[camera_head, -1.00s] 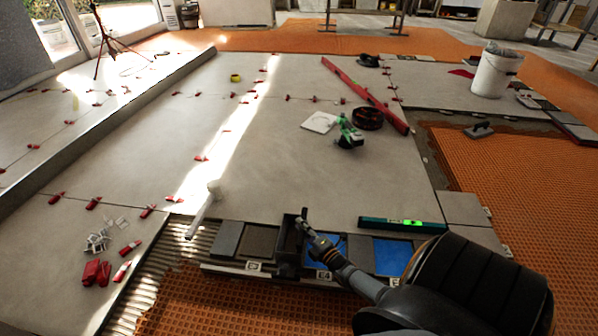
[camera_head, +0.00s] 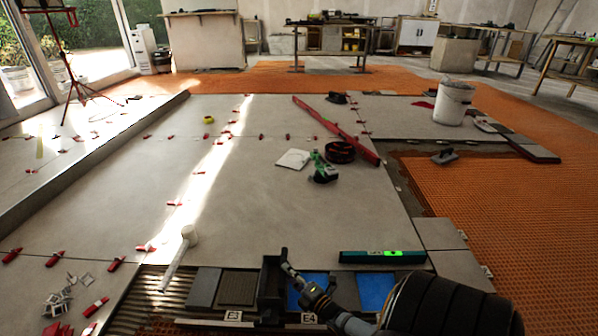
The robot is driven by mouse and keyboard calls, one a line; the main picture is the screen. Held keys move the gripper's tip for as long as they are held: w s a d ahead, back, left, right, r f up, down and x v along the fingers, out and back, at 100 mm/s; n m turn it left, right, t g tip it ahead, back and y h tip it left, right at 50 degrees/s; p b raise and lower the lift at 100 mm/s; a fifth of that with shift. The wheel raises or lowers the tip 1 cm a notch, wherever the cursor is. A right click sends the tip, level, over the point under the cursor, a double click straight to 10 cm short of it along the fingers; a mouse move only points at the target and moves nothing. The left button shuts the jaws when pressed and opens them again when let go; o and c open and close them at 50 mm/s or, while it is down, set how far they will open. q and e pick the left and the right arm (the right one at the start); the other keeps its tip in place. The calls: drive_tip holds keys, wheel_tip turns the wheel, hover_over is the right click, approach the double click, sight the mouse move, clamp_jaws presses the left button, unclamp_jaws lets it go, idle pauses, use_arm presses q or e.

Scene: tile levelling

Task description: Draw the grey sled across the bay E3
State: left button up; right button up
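The grey sled (camera_head: 269,291) is a dark, box-like piece standing across the row of bays, between the E3 label (camera_head: 233,316) and the E4 label (camera_head: 309,318). Bay E3 (camera_head: 238,289) is a dark brownish-grey recess just left of the sled. Bay E4 (camera_head: 312,284) shows a blue bed to its right. My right gripper (camera_head: 288,264) comes in from the lower right and appears shut on the sled's upper part; its fingertips are small and dark there. My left gripper is not in view.
A level with a green window (camera_head: 382,257) lies behind the bays at right. A white-headed mallet (camera_head: 178,258) lies at left by the ribbed adhesive. Red wedges and white clips lie at lower left.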

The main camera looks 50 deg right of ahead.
drive_tip(key=s, duration=0.9)
drive_tip(key=shift+a, duration=0.35)
